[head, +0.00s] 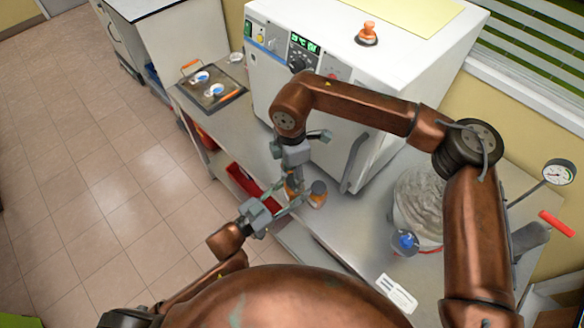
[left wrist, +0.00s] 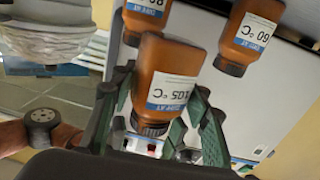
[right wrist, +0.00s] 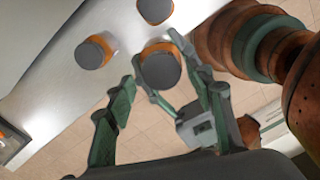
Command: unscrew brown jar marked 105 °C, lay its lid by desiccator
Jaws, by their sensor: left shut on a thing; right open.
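The brown jar marked 105 °C (left wrist: 162,78) is between the fingers of my left gripper (left wrist: 160,95), which is shut on it. The left wrist picture is inverted, and the jar's dark lid (left wrist: 150,129) is on. In the right wrist view, the lid (right wrist: 158,69) lies beyond and between the fingertips of my open right gripper (right wrist: 165,78). In the head view, my right gripper (head: 293,176) points down over the jars beside my left gripper (head: 282,206). The desiccator (head: 420,196) stands to the right on the bench. I cannot tell whether the jar is lifted.
Brown jars marked 80 °C (left wrist: 146,20) and 60 °C (left wrist: 245,38) are close by. The white oven (head: 330,110) stands behind. A blue-topped item (head: 404,241) and a white label card (head: 396,293) are near the desiccator. Bare bench (head: 345,225) lies between jars and desiccator.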

